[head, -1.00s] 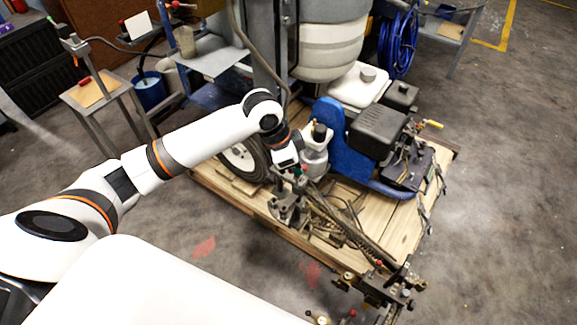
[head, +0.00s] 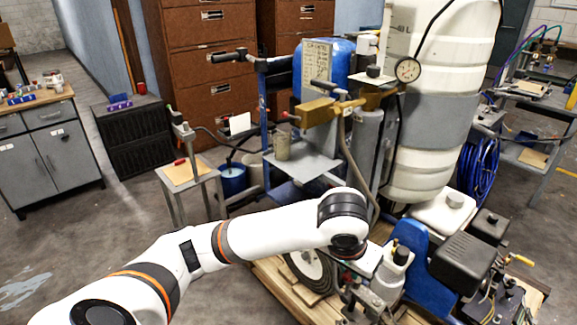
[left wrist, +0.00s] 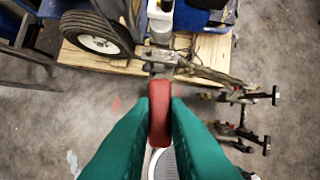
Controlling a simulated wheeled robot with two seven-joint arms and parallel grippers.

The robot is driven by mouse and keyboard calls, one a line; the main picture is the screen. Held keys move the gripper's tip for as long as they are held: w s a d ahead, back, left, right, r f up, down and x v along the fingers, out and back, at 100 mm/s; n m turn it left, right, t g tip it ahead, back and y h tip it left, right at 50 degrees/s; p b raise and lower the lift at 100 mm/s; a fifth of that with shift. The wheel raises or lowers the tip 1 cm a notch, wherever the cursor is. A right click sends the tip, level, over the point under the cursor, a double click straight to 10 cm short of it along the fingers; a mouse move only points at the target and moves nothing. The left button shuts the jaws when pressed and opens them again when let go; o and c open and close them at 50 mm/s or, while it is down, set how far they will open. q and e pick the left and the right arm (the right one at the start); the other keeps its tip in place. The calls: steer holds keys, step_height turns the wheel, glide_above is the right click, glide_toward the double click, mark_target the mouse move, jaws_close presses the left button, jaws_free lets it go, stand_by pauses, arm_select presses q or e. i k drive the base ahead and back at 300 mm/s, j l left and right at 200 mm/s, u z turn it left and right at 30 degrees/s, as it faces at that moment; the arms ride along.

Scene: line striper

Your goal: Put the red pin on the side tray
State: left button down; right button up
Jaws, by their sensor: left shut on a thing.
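My left gripper (head: 346,277) is low over the front of the line striper in the head view, where its fingers are small and hard to make out. In the left wrist view its green fingers (left wrist: 160,112) are shut on the red pin (left wrist: 160,120), a red block-like piece held between the tips. A flat grey tray (head: 303,163) sticks out from the side of the striper, with a cup on it. It lies behind and to the left of my gripper in the head view. My right gripper is not in view.
A small stand (head: 188,175) with a wooden top and a red piece on it is left of the striper. A blue bucket (head: 232,178) stands between them. The wooden pallet (head: 272,280), wheel and engine lie around my gripper. Open floor is at left.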

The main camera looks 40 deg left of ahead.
mark_target(287, 166)
steer(key=i+j, duration=0.1)
steer(key=j, duration=0.25)
steer(key=i+j, duration=0.1)
steer(key=j, duration=0.25)
steer(key=i+j+u, duration=0.1)
steer(key=j, duration=0.25)
steer(key=i+j, duration=0.15)
steer(key=j, duration=0.2)
steer(key=i+j+u, duration=0.1)
steer(key=j, duration=0.25)
